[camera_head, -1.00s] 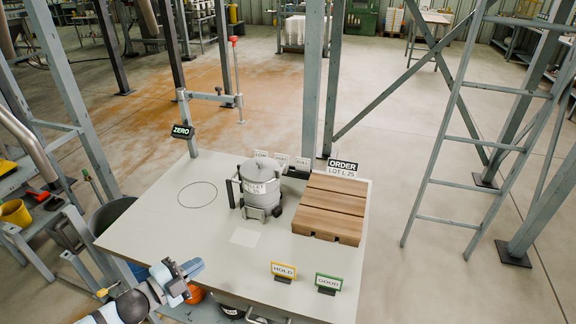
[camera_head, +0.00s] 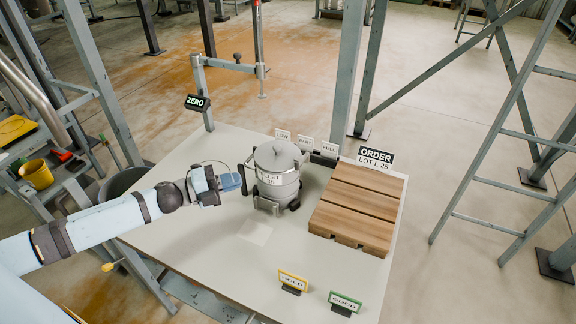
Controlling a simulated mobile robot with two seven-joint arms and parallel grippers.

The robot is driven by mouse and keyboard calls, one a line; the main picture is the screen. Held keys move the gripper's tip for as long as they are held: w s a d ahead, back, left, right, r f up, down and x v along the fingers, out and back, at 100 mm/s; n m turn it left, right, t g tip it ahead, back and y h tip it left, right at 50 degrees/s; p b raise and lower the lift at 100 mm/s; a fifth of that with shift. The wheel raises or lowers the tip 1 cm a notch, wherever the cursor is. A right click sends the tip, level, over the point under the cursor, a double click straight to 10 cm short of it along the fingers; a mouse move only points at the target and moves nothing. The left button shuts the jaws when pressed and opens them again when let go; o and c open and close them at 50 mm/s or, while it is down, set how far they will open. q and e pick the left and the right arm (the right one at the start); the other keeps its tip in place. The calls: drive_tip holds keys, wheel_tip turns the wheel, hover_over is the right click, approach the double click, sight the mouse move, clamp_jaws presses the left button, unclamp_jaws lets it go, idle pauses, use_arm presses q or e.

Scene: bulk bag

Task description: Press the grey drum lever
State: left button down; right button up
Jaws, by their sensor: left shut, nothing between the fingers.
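The grey drum (camera_head: 280,158) stands upright on the pale table, with a lid and a printed label on its front. In the earlier view a dark upright handle shows on the drum's left side; now its dark upper part (camera_head: 248,161) shows just beside my gripper. I cannot tell whether this is the lever. My left gripper (camera_head: 238,181) is shut and empty, its fingertips pointing right, close to the drum's left side. I cannot tell whether it touches the handle. My right gripper is not in view.
A slatted wooden pallet (camera_head: 360,205) lies right of the drum. HOLD (camera_head: 292,281) and GOOD (camera_head: 344,303) signs stand at the front. A post with a ZERO display (camera_head: 198,103) rises at the back left.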

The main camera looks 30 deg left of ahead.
sight(296, 166)
use_arm(q)
drive_tip(key=p+x, duration=0.2)
drive_tip(key=x, duration=1.2)
drive_tip(key=shift+d, duration=0.15)
drive_tip(key=shift+d+n+t+y, duration=0.2)
drive_tip(key=shift+n+t+y, duration=0.2)
drive_tip(key=shift+y, duration=0.1)
drive_tip(key=shift+d+n+t+y+p, duration=0.3)
drive_tip(key=shift+p, duration=0.05)
